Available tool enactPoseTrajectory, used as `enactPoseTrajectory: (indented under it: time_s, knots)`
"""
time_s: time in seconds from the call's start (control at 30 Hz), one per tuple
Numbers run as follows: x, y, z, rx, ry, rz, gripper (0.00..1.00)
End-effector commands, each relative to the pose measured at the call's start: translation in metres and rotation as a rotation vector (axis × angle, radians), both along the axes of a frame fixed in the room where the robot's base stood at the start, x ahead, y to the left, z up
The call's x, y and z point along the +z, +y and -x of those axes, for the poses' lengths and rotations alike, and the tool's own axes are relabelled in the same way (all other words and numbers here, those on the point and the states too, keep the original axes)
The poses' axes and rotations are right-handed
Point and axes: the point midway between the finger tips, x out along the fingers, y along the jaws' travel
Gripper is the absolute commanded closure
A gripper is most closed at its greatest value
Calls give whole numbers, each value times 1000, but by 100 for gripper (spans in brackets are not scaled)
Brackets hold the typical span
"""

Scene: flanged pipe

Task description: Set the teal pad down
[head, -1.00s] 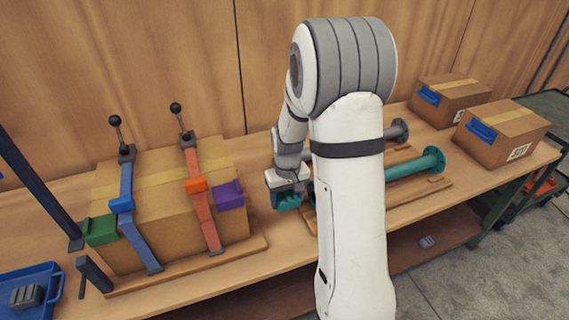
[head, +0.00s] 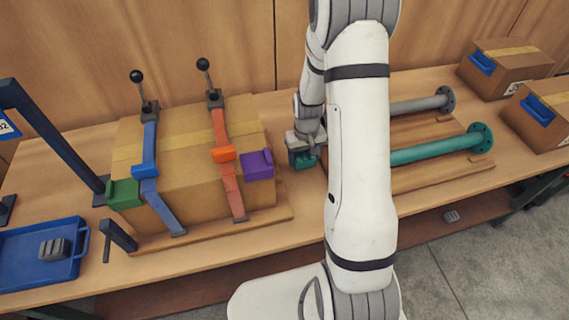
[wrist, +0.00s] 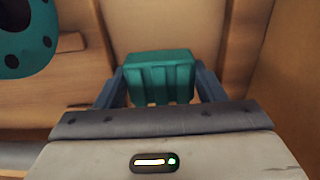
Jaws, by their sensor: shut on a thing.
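The teal pad (wrist: 160,75) is a ribbed block held between the two fingers of my gripper (wrist: 160,88) in the wrist view. In the head view the teal pad (head: 304,160) shows under my gripper (head: 302,152), between the strapped carton and the pipe board. Tabletop shows around the pad in the wrist view. I cannot tell whether its underside touches the table. My arm hides part of the board.
The strapped carton (head: 190,170) with a purple block (head: 258,164) stands close left. A teal flanged pipe (head: 435,149) and a grey pipe (head: 420,104) lie right. A blue tray (head: 25,280) is at far left. Cartons (head: 508,65) stand back right.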

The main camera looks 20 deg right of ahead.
Motion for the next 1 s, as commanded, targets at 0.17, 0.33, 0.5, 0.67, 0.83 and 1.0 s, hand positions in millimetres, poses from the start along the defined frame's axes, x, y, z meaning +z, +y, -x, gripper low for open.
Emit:
enactPoseTrajectory:
  time_s: [0.17, 0.33, 0.5, 0.67, 0.83, 1.0]
  knots:
    - [-23, -2, 1, -5, 3, 0, 59]
    - [-28, -3, 0, -6, 0, 0, 59]
    - [-28, -3, 0, -6, 0, 0, 59]
    - [-30, -3, 0, -5, 0, 0, 33]
    - [-30, -3, 0, -6, 0, 0, 19]
    - [-30, -3, 0, -6, 0, 0, 15]
